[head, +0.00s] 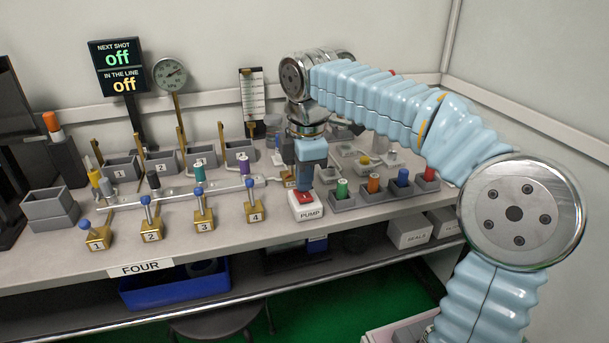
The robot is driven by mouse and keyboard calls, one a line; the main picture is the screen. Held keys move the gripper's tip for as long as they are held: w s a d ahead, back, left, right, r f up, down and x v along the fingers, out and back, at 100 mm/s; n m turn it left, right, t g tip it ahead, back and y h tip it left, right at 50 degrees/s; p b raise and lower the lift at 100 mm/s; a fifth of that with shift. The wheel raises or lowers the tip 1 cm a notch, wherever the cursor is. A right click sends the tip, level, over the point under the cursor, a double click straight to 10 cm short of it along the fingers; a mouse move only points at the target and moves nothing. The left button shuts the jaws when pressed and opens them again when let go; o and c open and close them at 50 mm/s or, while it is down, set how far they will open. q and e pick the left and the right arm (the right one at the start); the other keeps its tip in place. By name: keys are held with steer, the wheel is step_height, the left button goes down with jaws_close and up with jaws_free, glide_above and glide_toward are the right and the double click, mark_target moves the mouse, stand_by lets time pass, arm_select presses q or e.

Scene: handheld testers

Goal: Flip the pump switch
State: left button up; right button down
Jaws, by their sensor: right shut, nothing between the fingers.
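The pump switch (307,211) is a white box labelled PUMP with a red rocker on top, near the front edge of the bench. My right gripper (304,189) points straight down over it, shut and empty. Its fingertips are at the red rocker; I cannot tell whether they touch it or hover just above. The gripper hides part of the rocker, so its position is unclear. The display (119,68) reads "NEXT SHOT off" and "IN THE LINE off". My left gripper is not in view.
Several numbered brass valves with blue-knobbed levers (204,210) stand left of the switch. Grey holders with coloured testers (374,190) stand close on its right. A dial gauge (170,74) stands behind. A blue bin (174,286) is under the bench.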

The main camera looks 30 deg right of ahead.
mark_target(306, 196)
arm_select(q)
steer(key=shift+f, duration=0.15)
arm_select(e)
steer(key=shift+s+f, duration=0.2)
steer(key=shift+s+a+r, duration=0.15)
steer(key=shift+s+r, duration=0.05)
steer(key=shift+s, duration=0.35)
steer(key=r+p, duration=0.4)
steer(key=shift+s+a+r+p, duration=0.15)
steer(key=shift+s+r+p, duration=0.05)
steer(key=shift+r+p, duration=0.2)
arm_select(q)
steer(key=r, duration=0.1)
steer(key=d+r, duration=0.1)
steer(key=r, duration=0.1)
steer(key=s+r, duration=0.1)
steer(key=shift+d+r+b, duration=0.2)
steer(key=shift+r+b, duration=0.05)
steer(key=shift+b, duration=0.05)
arm_select(e)
step_height(306, 196, up, 9)
steer(key=s, duration=0.1)
steer(key=shift+s, duration=0.25)
steer(key=shift+a, duration=0.1)
